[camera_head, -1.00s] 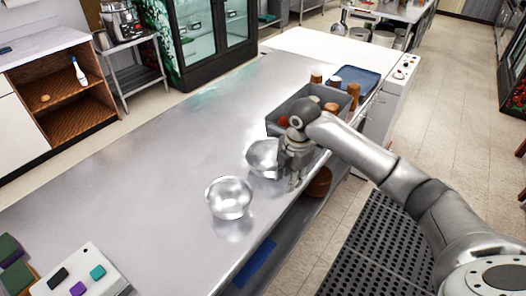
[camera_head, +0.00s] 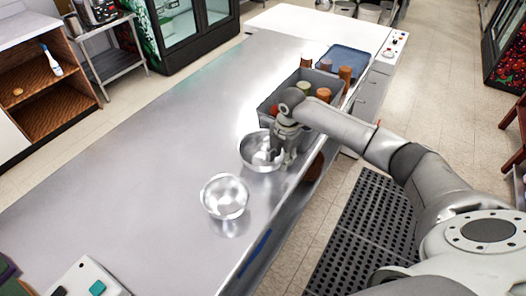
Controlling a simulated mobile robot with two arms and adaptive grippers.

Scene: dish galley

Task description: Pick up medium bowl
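Two shiny metal bowls stand on the steel counter (camera_head: 130,170). The nearer bowl (camera_head: 224,198) stands clear of my arm. The farther bowl (camera_head: 256,157) is partly hidden on its right side by my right gripper (camera_head: 283,161). That gripper points down at the farther bowl's right rim. I cannot tell whether its fingers touch or straddle the rim, or how far apart they are. Which bowl is the medium one is not clear from the picture. My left gripper is not in view.
A grey bin (camera_head: 267,107) with several cups or jars stands just behind the farther bowl. A blue tray (camera_head: 343,61) lies beyond it. A pale board with coloured blocks (camera_head: 82,281) is at the lower left. The counter's left part is clear.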

